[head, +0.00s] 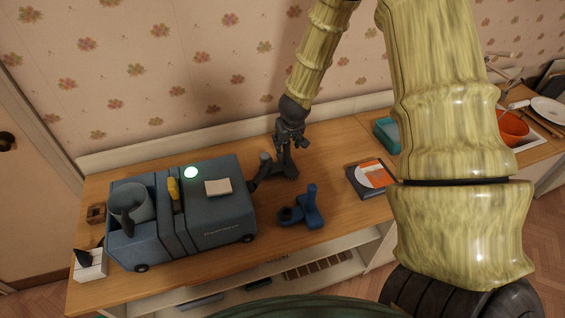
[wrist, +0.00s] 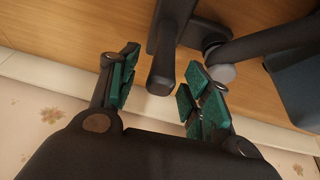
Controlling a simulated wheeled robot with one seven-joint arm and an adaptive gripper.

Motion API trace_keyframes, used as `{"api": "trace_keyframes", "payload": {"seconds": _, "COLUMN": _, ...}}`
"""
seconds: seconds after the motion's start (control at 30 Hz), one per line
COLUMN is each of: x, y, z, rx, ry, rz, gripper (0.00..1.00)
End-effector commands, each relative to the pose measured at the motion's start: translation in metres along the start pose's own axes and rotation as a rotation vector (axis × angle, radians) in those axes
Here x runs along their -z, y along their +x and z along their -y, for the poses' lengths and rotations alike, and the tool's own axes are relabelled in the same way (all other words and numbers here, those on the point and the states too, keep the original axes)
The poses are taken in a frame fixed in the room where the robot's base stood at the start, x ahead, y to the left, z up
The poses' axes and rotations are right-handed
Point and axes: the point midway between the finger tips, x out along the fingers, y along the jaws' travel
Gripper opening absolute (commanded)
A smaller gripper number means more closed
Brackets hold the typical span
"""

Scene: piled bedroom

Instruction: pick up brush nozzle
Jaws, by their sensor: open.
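A dark grey piece (head: 284,170) with a flat foot and an upright neck, likely the brush nozzle, stands on the wooden tabletop to the right of the blue machine. My gripper (head: 291,142) is right above it, pointing down. In the wrist view, the dark nozzle (wrist: 161,70) has its neck reaching toward the gap between my fingers. My gripper (wrist: 158,84) is open, with green pads on either side of the neck's end and visible gaps to it. Contact cannot be seen. A second, blue nozzle-like piece (head: 305,212) lies nearer the front edge.
The blue wheeled machine (head: 215,215) fills the table's left; its dark tube with a grey end (wrist: 220,72) lies close to my right finger in the wrist view. A book (head: 370,178) and teal box (head: 387,134) are to the right. The wall (head: 180,70) is close behind.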

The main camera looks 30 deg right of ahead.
Motion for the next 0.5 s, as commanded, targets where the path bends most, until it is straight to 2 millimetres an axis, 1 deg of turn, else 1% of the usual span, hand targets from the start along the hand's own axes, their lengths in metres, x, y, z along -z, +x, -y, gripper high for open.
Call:
{"api": "trace_keyframes", "payload": {"seconds": 0.1, "x": -0.0002, "y": 0.0076, "z": 0.0002, "rx": 0.0, "ry": 0.0, "rz": 0.0, "gripper": 0.48}}
{"api": "trace_keyframes", "payload": {"seconds": 0.2, "x": -0.0001, "y": 0.011, "z": 0.0, "rx": 0.0, "ry": 0.0, "rz": 0.0, "gripper": 0.48}}
{"api": "trace_keyframes", "payload": {"seconds": 0.43, "x": -0.0003, "y": 0.012, "z": -0.0001, "rx": -0.001, "ry": 0.0, "rz": 0.0, "gripper": 0.48}}
{"api": "trace_keyframes", "payload": {"seconds": 0.47, "x": -0.0003, "y": 0.012, "z": -0.0001, "rx": -0.001, "ry": 0.0, "rz": 0.0, "gripper": 0.46}}
{"api": "trace_keyframes", "payload": {"seconds": 0.5, "x": -0.0003, "y": 0.0119, "z": -0.0001, "rx": -0.001, "ry": 0.0, "rz": 0.0, "gripper": 0.39}}
